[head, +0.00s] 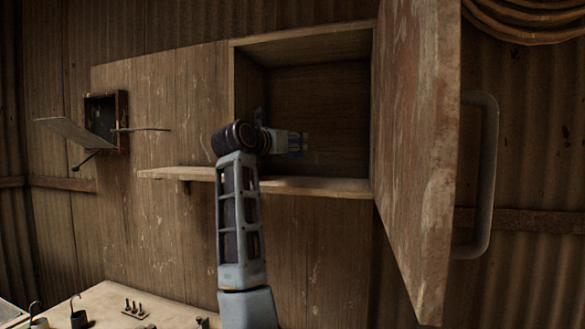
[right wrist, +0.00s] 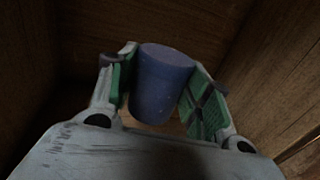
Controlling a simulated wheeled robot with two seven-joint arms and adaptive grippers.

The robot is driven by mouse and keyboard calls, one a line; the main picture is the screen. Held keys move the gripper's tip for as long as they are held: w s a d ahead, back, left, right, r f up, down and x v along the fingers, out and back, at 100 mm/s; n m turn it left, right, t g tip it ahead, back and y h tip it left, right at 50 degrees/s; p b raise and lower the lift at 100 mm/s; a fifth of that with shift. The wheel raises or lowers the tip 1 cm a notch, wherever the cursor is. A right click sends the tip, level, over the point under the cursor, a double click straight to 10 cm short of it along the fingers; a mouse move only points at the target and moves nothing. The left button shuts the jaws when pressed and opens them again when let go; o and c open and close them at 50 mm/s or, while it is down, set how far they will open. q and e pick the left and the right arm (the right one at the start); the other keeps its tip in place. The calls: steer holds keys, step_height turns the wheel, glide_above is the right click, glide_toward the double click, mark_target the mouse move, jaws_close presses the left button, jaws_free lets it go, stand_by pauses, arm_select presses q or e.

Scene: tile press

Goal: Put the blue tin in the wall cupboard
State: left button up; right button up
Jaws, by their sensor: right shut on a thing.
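The wall cupboard (head: 335,90) is open in the head view, its door (head: 415,140) swung out to the right. My right gripper (head: 294,144) reaches into the cupboard from the left, above its floor. In the right wrist view, my right gripper (right wrist: 163,92) is shut on the blue tin (right wrist: 163,80), one green pad on each side. The tin looks upright in that view, with dark wooden cupboard walls around it. My left gripper is not in view.
A wooden shelf (head: 180,174) runs left from the cupboard's bottom edge. A small open box (head: 118,115) with a tilted flap hangs at the left. A bench (head: 105,302) below carries bolts and hooked weights. The door's metal handle (head: 489,175) sticks out at the right.

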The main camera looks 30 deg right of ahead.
steer(key=shift+f, duration=1.35)
steer(key=shift+f, duration=0.1)
steer(key=shift+f+p, duration=0.5)
steer(key=shift+f, duration=1.5)
steer(key=shift+f, duration=0.15)
steer(key=o, duration=1.2)
steer(key=shift+r, duration=0.2)
steer(key=shift+a+f, duration=0.1)
